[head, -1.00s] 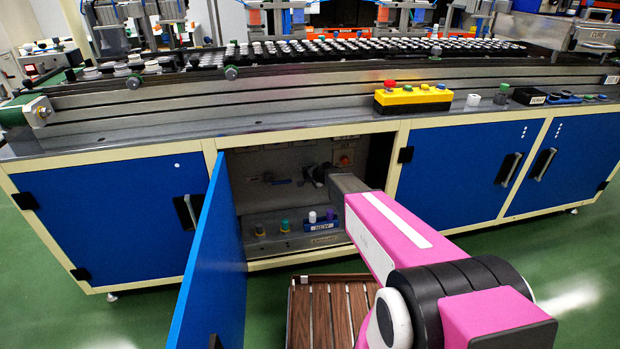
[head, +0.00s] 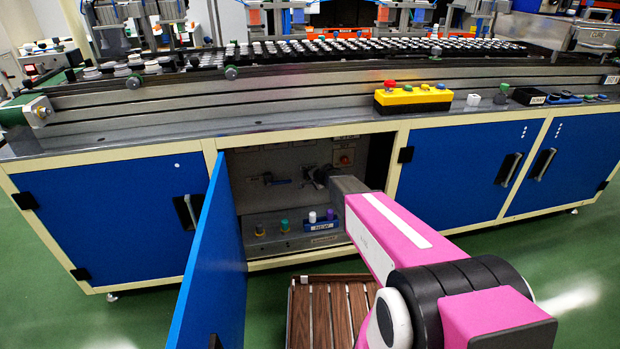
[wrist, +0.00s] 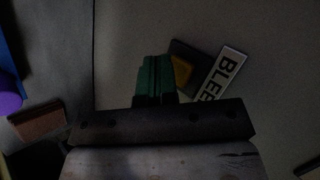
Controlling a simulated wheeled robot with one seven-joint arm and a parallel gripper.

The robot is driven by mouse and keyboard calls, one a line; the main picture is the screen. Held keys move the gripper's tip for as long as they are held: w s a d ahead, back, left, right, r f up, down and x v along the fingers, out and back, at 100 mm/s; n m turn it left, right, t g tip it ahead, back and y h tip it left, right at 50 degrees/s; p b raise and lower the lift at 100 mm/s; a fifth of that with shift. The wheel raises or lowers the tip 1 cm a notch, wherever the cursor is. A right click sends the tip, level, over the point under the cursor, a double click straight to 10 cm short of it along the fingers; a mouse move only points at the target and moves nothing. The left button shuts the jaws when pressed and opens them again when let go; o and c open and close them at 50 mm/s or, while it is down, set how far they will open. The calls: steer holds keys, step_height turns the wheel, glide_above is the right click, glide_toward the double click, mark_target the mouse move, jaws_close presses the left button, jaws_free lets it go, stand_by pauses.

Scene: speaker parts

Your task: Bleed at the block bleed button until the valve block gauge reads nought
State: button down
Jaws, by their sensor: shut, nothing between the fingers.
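In the wrist view, the green fingertips of my gripper (wrist: 156,68) are shut together with nothing between them. Just right of them is an amber button (wrist: 182,69) on a dark base, its left side partly covered by the fingers. I cannot tell whether they touch it. In the head view my arm reaches into the open cabinet, and my fingertips and the amber button cannot be made out. No gauge reading can be made out in either view.
The blue cabinet door (head: 208,270) stands open left of my arm. On the cabinet floor are a green-topped piece (head: 284,225), a white one (head: 312,216) and a purple one (head: 330,214). A blue-handled lever (head: 279,182) is on the back panel. A slatted wooden platform (head: 330,310) lies in front.

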steer(key=shift+s, duration=0.25)
steer(key=s, duration=0.2)
steer(key=s+d, duration=0.1)
steer(key=s, duration=0.2)
stand_by(0.5)
steer(key=s+d+r+n+g+h, duration=0.1)
steer(key=s+d, duration=0.4)
steer(key=s, duration=0.5)
steer(key=s+d+r+n+g+h, duration=0.2)
steer(key=s+d+r+n+g, duration=0.2)
steer(key=s, duration=0.6)
steer(key=s+d+r+n+g+h, duration=0.2)
steer(key=s+d+r, duration=0.3)
steer(key=s, duration=0.5)
steer(key=shift+s+d+r+n+g, duration=0.15)
steer(key=shift+d+r+n+g, duration=0.35)
steer(key=shift+d+n, duration=0.55)
steer(key=shift+d+f, duration=0.1)
